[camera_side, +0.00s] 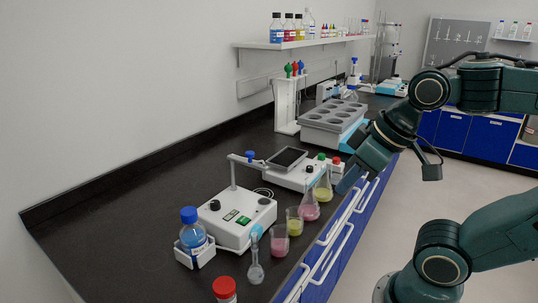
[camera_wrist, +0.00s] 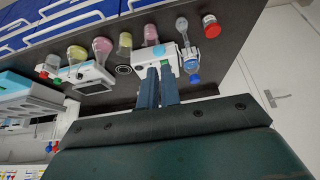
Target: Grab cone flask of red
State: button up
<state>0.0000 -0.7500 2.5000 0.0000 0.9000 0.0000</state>
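A cone flask with pink-red liquid (camera_side: 310,209) stands upright on the black bench near its front edge. It also shows in the wrist view (camera_wrist: 102,48), upper left of my fingers. A cone flask with yellow liquid (camera_side: 323,190) stands just behind it in the side view and beside it in the wrist view (camera_wrist: 77,54). My gripper (camera_side: 348,182) is above the bench's front edge, to the right of both flasks and apart from them. In the wrist view its two blue fingers (camera_wrist: 159,70) stand close together with nothing seen held; how far they are parted is unclear.
A yellow beaker (camera_side: 294,223), a pink beaker (camera_side: 279,241) and a long-necked flask (camera_side: 256,268) line the bench front. A stirrer (camera_side: 235,216), a scale (camera_side: 290,165) and a grey rack (camera_side: 333,117) stand behind. A red-capped jar (camera_side: 225,290) is nearest the camera.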

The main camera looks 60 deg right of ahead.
jog(key=o, duration=1.4)
jog(key=m+g, duration=0.6)
jog(key=m, duration=1.2)
send_near(311, 181)
jog(key=a, duration=0.1)
jog(key=shift+s+f, duration=0.3)
jog(key=shift+f, duration=0.05)
jog(key=shift+f, duration=0.1)
jog(key=shift+f, duration=4.2)
